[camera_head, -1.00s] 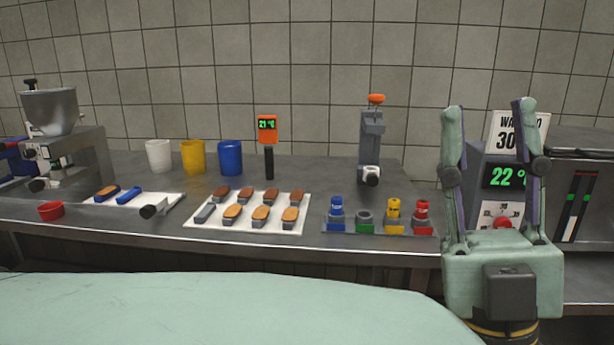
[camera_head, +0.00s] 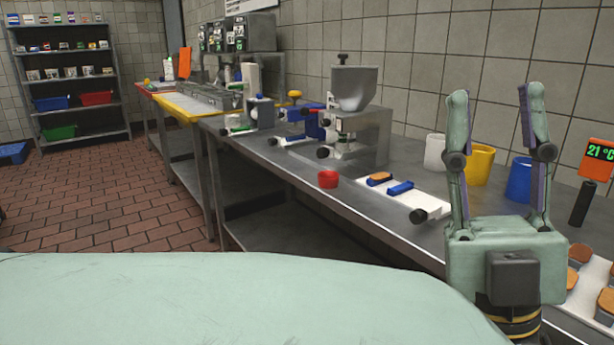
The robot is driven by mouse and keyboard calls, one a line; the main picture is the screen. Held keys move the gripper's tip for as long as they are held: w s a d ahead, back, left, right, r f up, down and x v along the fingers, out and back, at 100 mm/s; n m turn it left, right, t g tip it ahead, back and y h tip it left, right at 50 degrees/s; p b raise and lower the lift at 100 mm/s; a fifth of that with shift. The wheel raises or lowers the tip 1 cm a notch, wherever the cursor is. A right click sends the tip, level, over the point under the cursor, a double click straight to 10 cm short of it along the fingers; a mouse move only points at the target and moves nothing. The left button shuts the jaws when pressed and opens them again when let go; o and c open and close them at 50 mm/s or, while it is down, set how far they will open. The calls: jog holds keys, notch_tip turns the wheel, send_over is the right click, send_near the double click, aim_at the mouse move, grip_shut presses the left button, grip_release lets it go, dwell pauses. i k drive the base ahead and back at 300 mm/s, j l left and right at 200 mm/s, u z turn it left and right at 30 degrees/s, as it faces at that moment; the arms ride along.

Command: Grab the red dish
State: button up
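The red dish (camera_head: 328,179) is a small round red bowl. It stands near the front edge of the grey metal counter (camera_head: 385,222), in front of a machine with a grey hopper. My gripper (camera_head: 495,95) is at the right of the view, pointing up, with its two fingers spread apart and nothing between them. It is well to the right of the red dish and apart from it. A red bin (camera_head: 96,98) on the far shelf is a different, larger thing.
The hopper machine (camera_head: 355,115) stands behind the dish. White (camera_head: 434,152), yellow (camera_head: 480,165) and blue (camera_head: 519,180) cups stand at the back. Brick floor (camera_head: 110,205) at left is open. A shelf rack (camera_head: 75,85) stands far left.

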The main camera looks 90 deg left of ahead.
aim_at(328, 180)
jog(key=u, duration=2.4)
jog(key=i+j, duration=0.15)
jog(key=j, duration=0.15)
jog(key=i+j, duration=0.15)
jog(key=j, duration=0.2)
jog(key=i+j+z, duration=0.1)
jog(key=j, duration=0.2)
jog(key=i+j, duration=0.15)
jog(key=j, duration=0.2)
jog(key=j+z, duration=0.15)
jog(key=z, duration=1.55)
jog(key=i+j, duration=0.05)
